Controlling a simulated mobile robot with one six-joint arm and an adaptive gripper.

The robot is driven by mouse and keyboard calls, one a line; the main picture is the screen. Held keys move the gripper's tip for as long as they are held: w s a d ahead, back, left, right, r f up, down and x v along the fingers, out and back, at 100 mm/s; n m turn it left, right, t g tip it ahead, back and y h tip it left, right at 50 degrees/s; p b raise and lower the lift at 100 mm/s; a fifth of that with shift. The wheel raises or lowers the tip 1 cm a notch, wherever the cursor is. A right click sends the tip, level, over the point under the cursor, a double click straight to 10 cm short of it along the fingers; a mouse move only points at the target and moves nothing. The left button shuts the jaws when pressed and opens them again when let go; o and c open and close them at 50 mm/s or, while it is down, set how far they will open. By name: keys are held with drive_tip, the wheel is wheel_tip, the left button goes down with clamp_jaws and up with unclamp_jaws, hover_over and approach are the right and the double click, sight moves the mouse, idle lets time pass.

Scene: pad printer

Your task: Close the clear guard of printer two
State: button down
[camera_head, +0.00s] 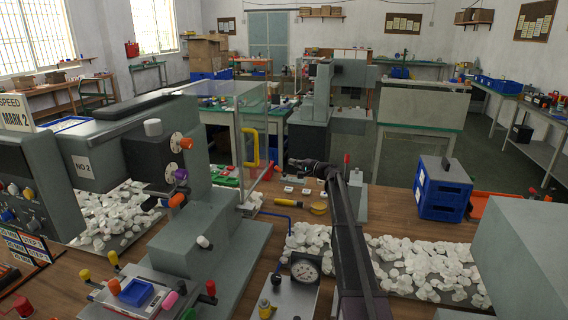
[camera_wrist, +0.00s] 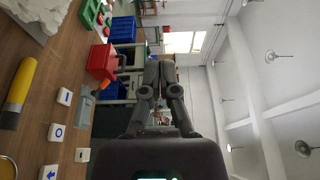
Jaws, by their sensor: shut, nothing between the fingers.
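Printer two is the grey machine with the "NO 2" label (camera_head: 82,165) at the left in the head view. Its clear guard (camera_head: 226,118) is a thin-framed transparent panel, standing upright and swung out at the printer's right side. A yellow loop handle (camera_head: 251,148) is on the panel. My gripper (camera_head: 293,161) is just right of the handle, apart from it in the picture; the exact depth gap is unclear. In the wrist view my gripper (camera_wrist: 160,72) has its dark fingers together and holds nothing. I cannot make out the guard there.
White tiles (camera_head: 305,191) and a yellow tool (camera_head: 318,208) lie on the bench below my arm. White pieces (camera_head: 410,260) are heaped at right, near a blue crate (camera_head: 443,188). A gauge (camera_head: 304,271) stands in front.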

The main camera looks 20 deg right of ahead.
sight(246, 190)
drive_tip(key=x, duration=1)
drive_tip(key=s, duration=0.1)
drive_tip(key=s+a, duration=0.1)
drive_tip(key=s, duration=0.1)
drive_tip(key=shift+s+a, duration=0.35)
drive_tip(key=shift+s, duration=0.05)
drive_tip(key=shift+s, duration=0.1)
drive_tip(key=s+a, duration=0.4)
drive_tip(key=s, duration=0.3)
drive_tip(key=s+a, duration=0.4)
drive_tip(key=s, duration=0.4)
drive_tip(key=s+a, duration=0.5)
drive_tip(key=s, duration=0.3)
drive_tip(key=shift+a, duration=0.1)
drive_tip(key=shift+w, duration=0.1)
